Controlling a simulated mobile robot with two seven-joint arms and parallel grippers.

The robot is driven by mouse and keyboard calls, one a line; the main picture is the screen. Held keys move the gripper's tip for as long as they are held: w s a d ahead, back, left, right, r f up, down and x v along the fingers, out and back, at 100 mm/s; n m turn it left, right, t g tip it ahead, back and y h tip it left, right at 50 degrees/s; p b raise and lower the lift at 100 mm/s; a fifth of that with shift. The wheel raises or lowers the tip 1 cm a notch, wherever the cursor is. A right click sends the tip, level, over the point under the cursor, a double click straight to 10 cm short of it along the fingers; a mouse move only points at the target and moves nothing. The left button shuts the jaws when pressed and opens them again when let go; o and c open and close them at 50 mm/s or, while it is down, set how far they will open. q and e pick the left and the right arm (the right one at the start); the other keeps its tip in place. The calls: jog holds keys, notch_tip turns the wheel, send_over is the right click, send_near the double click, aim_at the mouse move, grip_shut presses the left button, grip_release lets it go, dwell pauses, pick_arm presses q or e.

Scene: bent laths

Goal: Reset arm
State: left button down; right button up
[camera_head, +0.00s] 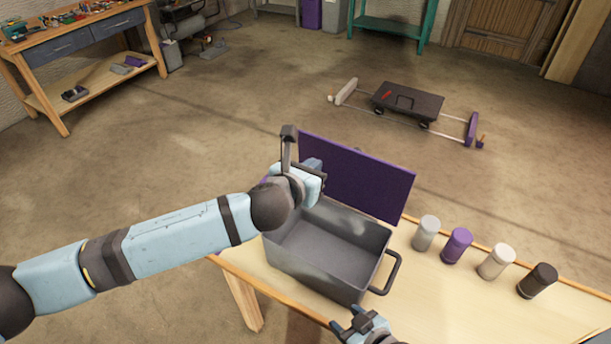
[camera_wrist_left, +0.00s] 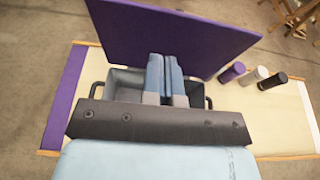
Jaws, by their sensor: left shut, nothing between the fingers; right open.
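My left arm reaches in from the left in the head view, and its gripper (camera_head: 314,170) is over the far left part of the grey box, near the purple panel. In the left wrist view the left gripper (camera_wrist_left: 166,97) is shut, its two blue fingers together with nothing between them. My right gripper (camera_head: 362,322) is at the bottom of the head view, open and empty, in front of the box and partly cut off by the frame.
An open, empty-looking grey box (camera_head: 318,276) with side handles stands on a wooden table (camera_head: 450,310). A purple panel (camera_head: 358,176) stands upright behind it. Several cylinders, including a purple one (camera_head: 456,245), stand to the right. A low black cart (camera_head: 408,101) is on the floor beyond.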

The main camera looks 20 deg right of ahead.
pick_arm(q)
jog(key=s+a+f+m+g+y, duration=0.2)
jog(key=s+a+f+m+y, duration=0.25)
jog(key=s+a+m, duration=0.8)
jog(key=s+a+f+m+g+y, duration=0.25)
jog(key=s+a+f+m, duration=0.35)
jog(key=a, duration=1.2)
jog(key=s+a+f+m+g+y, duration=0.2)
jog(key=s+a+f+m+y, duration=0.2)
jog(key=s+a+m, duration=0.85)
jog(key=w+d+f+n+t+h, duration=0.1)
jog(key=w+d+f+t, duration=0.1)
jog(key=w+f+t, duration=0.2)
jog(key=w+d+f+t+h, duration=0.2)
jog(key=w+f+t, duration=0.2)
jog(key=f, duration=0.4)
jog(key=shift+w+d+f+n+p, duration=0.2)
jog(key=shift+w+f+n+p, duration=0.1)
jog(key=shift+f+n, duration=0.1)
